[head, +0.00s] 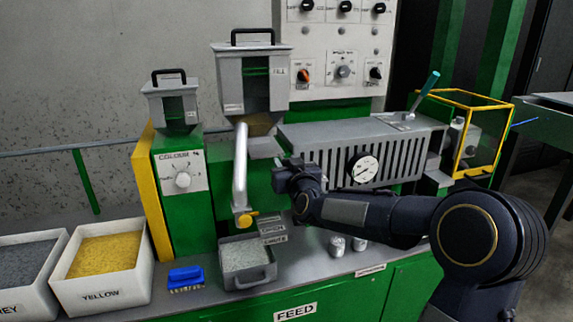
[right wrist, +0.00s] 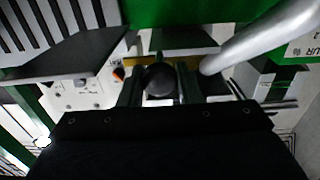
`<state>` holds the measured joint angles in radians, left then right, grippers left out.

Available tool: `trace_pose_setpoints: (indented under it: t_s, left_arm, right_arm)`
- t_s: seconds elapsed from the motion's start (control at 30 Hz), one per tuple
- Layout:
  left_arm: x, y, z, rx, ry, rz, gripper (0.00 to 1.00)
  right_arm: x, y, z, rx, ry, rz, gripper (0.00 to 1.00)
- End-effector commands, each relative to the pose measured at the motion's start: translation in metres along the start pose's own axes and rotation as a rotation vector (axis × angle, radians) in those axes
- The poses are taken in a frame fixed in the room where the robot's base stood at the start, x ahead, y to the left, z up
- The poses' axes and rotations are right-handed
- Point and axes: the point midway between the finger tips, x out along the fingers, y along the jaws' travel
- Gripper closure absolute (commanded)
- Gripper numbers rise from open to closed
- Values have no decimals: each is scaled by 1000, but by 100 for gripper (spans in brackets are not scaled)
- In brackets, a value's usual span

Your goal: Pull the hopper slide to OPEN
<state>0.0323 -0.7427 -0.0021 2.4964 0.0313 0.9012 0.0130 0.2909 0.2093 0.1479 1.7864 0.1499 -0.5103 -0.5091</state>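The main hopper (head: 236,80) is a grey bin with a black top handle. The hopper slide (head: 264,147) shows as a grey plate under its outlet, and its near end is hidden behind my right gripper. My right gripper (head: 288,178) is in front of and below the slide. In the right wrist view, a dark round knob (right wrist: 160,80) sits between the two fingers of my right gripper (right wrist: 160,88). The fingers lie close against both sides of the knob. Its join to the slide is hidden. My left gripper is out of view.
A silver spout pipe (head: 241,165) stands left of my right gripper, above a grey pan of pellets (head: 240,276). The slotted barrel housing (head: 330,135) with a gauge is close on the right. Small cups (head: 337,245) stand below my forearm.

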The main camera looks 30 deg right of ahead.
Motion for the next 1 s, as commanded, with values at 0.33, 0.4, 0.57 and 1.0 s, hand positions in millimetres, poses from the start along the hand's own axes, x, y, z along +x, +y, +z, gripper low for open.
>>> trace_pose_setpoints:
  t_s: [0.33, 0.4, 0.57, 1.0]
  left_arm:
    - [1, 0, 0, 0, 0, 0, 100]
    - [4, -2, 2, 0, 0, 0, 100]
    - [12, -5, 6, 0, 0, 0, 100]
    - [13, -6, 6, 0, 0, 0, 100]
  right_arm:
    - [-2, 0, 0, 0, 1, 0, 100]
    - [-10, 0, 1, -1, 1, -1, 100]
    - [-42, 0, 1, 0, 2, 0, 100]
    - [-65, 0, 1, 0, -3, -1, 100]
